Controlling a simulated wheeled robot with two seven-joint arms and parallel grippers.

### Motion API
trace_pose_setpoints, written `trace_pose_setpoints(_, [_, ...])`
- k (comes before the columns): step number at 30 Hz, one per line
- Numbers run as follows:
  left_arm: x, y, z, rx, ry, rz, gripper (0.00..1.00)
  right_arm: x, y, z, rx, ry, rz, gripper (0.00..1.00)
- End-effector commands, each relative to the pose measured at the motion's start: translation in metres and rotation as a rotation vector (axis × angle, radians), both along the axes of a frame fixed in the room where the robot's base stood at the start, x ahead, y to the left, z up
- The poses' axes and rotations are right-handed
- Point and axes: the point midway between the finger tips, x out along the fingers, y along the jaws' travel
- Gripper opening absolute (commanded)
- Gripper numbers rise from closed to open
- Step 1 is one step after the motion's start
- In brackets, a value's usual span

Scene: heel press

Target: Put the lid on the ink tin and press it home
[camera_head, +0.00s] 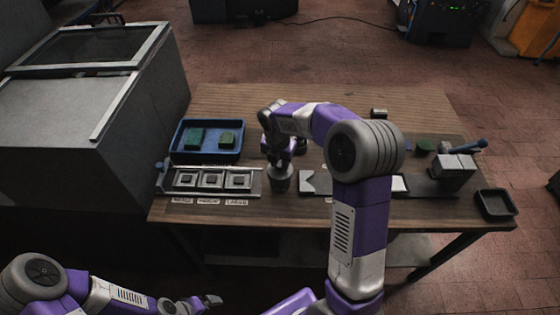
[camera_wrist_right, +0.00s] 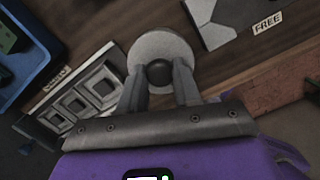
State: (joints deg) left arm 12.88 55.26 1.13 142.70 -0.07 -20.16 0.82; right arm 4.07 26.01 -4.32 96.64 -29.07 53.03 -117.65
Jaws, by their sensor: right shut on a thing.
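The ink tin (camera_head: 280,184) is a grey cylinder standing on the wooden table, right of the framed plate. My right gripper (camera_head: 279,165) is directly above it, pointing down. In the right wrist view, the fingers (camera_wrist_right: 159,84) are shut on the dark round knob (camera_wrist_right: 159,73) of a pale, round lid (camera_wrist_right: 150,48). The lid is at the tin's top, but I cannot tell whether it is seated or slightly above. My left gripper (camera_head: 207,301) is low at the front, away from the table, and its jaw opening is unclear.
A blue tray (camera_head: 178,156) with two green blocks is at the back left. A labelled plate with three square frames (camera_head: 211,181) lies in front of it. A notched grey block (camera_head: 308,183) is right of the tin. A blue-handled device (camera_head: 453,168) and black tray (camera_head: 496,204) stand further right.

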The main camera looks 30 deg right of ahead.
Motion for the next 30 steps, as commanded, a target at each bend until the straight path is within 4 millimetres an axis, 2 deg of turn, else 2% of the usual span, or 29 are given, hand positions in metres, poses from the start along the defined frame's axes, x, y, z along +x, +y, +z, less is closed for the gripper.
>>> trace_pose_setpoints(5, [0.0000,0.0000,0.0049,0.000,0.000,0.000,0.95,0.0004,-0.0002,-0.0011,0.001,0.001,0.000,0.15])
trace_pose_setpoints(30, [-0.0001,0.0000,0.0052,0.000,0.000,0.000,0.95,0.0003,-0.0011,-0.0078,0.000,0.000,0.000,0.15])
